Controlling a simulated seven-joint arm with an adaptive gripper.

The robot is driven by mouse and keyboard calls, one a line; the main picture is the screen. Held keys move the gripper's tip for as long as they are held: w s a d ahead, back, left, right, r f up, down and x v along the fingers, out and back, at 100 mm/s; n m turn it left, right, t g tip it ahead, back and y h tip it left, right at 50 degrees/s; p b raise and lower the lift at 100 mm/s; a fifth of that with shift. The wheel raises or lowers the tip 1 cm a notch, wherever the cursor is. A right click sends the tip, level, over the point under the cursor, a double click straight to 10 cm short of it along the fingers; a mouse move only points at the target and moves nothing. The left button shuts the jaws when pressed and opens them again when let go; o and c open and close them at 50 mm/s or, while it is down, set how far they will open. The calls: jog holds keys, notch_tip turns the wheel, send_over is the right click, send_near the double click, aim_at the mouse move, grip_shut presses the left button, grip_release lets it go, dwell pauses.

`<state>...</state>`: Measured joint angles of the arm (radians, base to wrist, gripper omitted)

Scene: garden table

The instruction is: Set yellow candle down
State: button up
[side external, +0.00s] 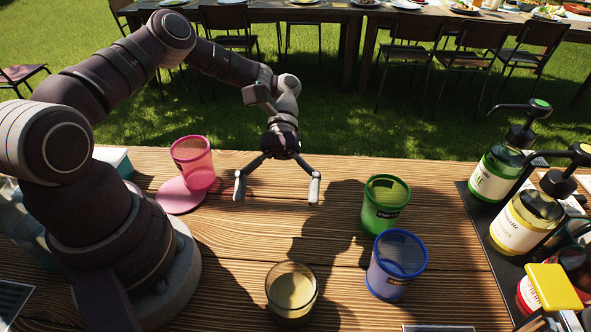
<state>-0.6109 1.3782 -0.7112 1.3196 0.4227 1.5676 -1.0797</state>
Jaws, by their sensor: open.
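A clear glass candle with pale yellow wax (291,291) stands upright on the wooden table near the front middle. My gripper (277,192) is open, with its fingers spread wide and nothing between them. It hangs above the table, behind the yellow candle in the picture and apart from it.
A pink cup (194,162) stands at a pink disc (180,196) on the left. A green cup (385,204) and a blue cup (397,265) stand right of the candle. Pump bottles (523,222) stand on a dark mat at the right. The table (240,235) is clear below my gripper.

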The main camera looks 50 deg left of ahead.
aim_at(288, 265)
jog(key=f+n+h, duration=0.1)
jog(key=h, duration=0.1)
jog(key=f+n+h, duration=0.1)
jog(key=n+h, duration=0.1)
jog(key=h, duration=0.1)
jog(key=shift+s+d+f+n+h, duration=0.1)
jog(key=shift+d+f+n+h, duration=0.2)
jog(key=shift+d+f, duration=0.1)
jog(key=x, duration=1)
jog(key=shift+d+f, duration=0.15)
jog(key=shift+f, duration=0.15)
jog(key=c, duration=1.3)
